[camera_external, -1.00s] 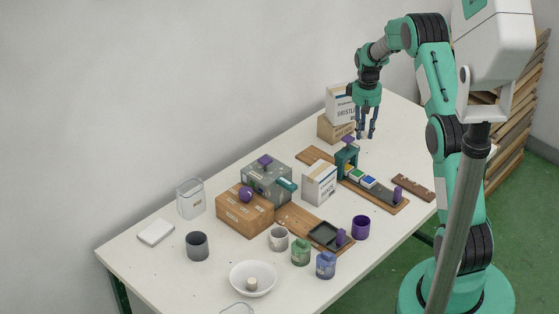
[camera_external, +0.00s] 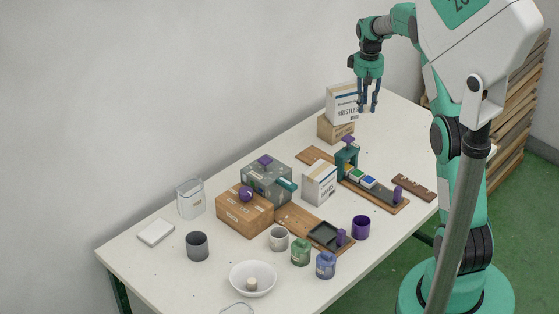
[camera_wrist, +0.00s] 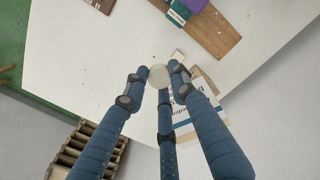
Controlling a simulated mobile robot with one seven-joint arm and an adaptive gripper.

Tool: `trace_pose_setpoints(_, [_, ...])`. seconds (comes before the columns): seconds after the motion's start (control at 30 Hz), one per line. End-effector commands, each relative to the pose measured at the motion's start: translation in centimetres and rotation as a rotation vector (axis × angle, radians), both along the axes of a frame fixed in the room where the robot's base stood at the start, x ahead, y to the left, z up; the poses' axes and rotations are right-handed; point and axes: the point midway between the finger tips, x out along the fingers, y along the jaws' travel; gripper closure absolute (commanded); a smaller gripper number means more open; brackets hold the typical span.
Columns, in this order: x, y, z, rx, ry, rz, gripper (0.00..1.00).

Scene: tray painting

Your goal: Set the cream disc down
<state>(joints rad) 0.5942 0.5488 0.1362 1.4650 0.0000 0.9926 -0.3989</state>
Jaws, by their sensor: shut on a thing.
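My gripper (camera_external: 368,109) hangs fingers down, high over the far part of the white table, beside the bristles carton in the picture. In the wrist view my three blue fingers (camera_wrist: 160,76) close around a pale round disc (camera_wrist: 159,78), the cream disc, held at their tips. The disc is in the air, apart from the table. In the external view the disc is too small to make out between the fingers.
A white bristles carton (camera_external: 340,104) stands on a cardboard box (camera_external: 335,129) close to my gripper. A wooden board with a teal stand (camera_external: 346,162) lies nearer. Cups, jars and a white bowl (camera_external: 253,292) fill the near end. The table's far corner looks clear.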

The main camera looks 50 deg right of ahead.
Motion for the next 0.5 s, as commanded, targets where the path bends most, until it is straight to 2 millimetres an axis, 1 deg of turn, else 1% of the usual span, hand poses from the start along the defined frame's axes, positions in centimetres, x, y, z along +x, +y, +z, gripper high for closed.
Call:
trace_pose_setpoints(0.03, [0.3, 1.0, 0.1, 0.0, 0.001, 0.004, 0.86])
trace_pose_setpoints(0.17, [1.1, 3.6, 0.1, 0.0, 0.001, 0.005, 0.86])
trace_pose_setpoints(0.27, [1.7, 5.9, 0.2, 0.0, 0.001, 0.005, 0.86])
trace_pose_setpoints(0.37, [2.3, 8.8, 0.3, 0.0, 0.001, 0.007, 0.86])
trace_pose_setpoints(0.47, [2.8, 12.3, 0.4, 0.001, 0.003, 0.009, 0.86])
trace_pose_setpoints(0.5, [3.0, 13.9, 0.4, 0.001, 0.003, 0.009, 0.86])
